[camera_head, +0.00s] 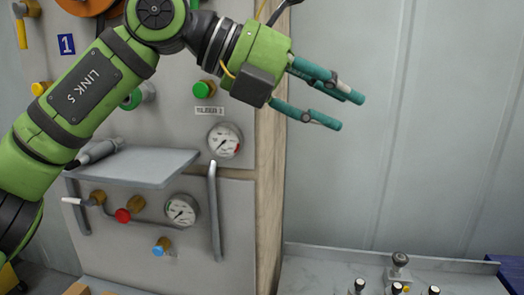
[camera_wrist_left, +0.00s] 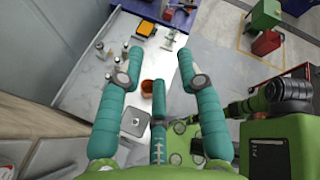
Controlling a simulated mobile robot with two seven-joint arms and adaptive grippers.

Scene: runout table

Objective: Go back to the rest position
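My left gripper (camera_head: 350,111) reaches in from the left in the head view, held in the air in front of the pale wall, right of the grey panel (camera_head: 230,185). Its teal fingers are spread apart with nothing between them. In the left wrist view the left gripper (camera_wrist_left: 159,52) also shows spread, empty fingers, above a pale tabletop. My right gripper does not show in the head view. A green arm link of mine is at the right of the left wrist view, but I make out no right gripper there.
The panel carries gauges (camera_head: 224,140), coloured knobs, a vertical handle (camera_head: 214,212) and a small grey shelf (camera_head: 135,165). Several small parts stand on the table (camera_head: 315,284) at lower right.

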